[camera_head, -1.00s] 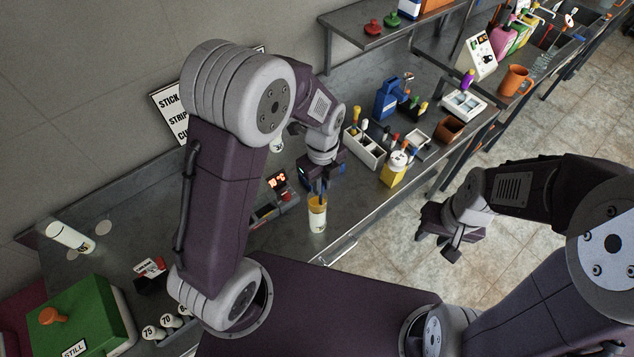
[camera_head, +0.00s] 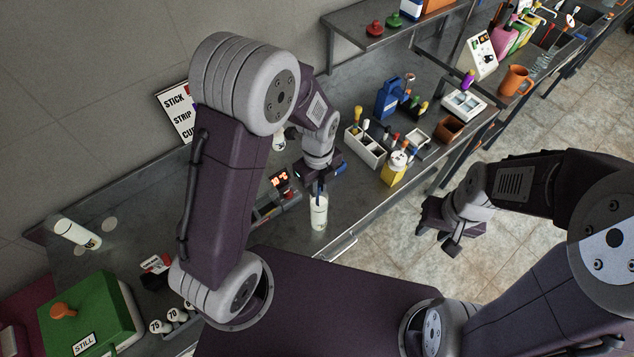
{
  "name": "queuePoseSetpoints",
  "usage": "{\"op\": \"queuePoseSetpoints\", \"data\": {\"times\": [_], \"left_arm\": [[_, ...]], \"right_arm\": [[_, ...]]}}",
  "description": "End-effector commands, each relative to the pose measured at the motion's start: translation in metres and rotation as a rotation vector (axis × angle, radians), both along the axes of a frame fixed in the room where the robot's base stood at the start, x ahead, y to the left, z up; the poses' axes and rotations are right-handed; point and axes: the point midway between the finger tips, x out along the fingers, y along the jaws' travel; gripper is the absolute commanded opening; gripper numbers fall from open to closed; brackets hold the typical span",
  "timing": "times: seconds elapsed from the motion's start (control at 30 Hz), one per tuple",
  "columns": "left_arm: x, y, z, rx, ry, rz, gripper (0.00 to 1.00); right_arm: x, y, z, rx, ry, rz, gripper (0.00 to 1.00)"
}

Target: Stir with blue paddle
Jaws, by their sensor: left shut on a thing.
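My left gripper (camera_head: 320,180) is shut on the blue paddle (camera_head: 318,189) above the steel bench. The paddle points down into the mouth of a white cylinder (camera_head: 319,214) standing upright near the bench's front edge. The paddle's lower end is hidden inside the cylinder, and its upper part is hidden by the gripper. The cylinder looks pale throughout and has a dark mark on its side. My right gripper (camera_head: 437,238) is empty, with its fingers apart, over the floor in front of the bench.
A red-digit display (camera_head: 280,180) stands just left of the cylinder. A white rack (camera_head: 366,150) and a yellow container (camera_head: 393,172) stand to its right.

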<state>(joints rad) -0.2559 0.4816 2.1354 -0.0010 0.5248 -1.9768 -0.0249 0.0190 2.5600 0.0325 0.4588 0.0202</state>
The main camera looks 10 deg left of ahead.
Motion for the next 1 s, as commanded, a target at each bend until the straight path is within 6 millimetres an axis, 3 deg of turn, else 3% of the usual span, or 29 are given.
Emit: {"op": "queuePoseSetpoints", "data": {"times": [0.47,1.0], "left_arm": [[0.003,-0.002,0.003,0.000,0.000,0.000,0.00],[0.002,-0.002,0.057,0.000,0.000,0.000,0.00]], "right_arm": [[0.000,0.000,0.004,0.000,0.000,0.000,0.36],[0.000,0.000,0.053,0.000,0.000,0.000,0.36]]}}
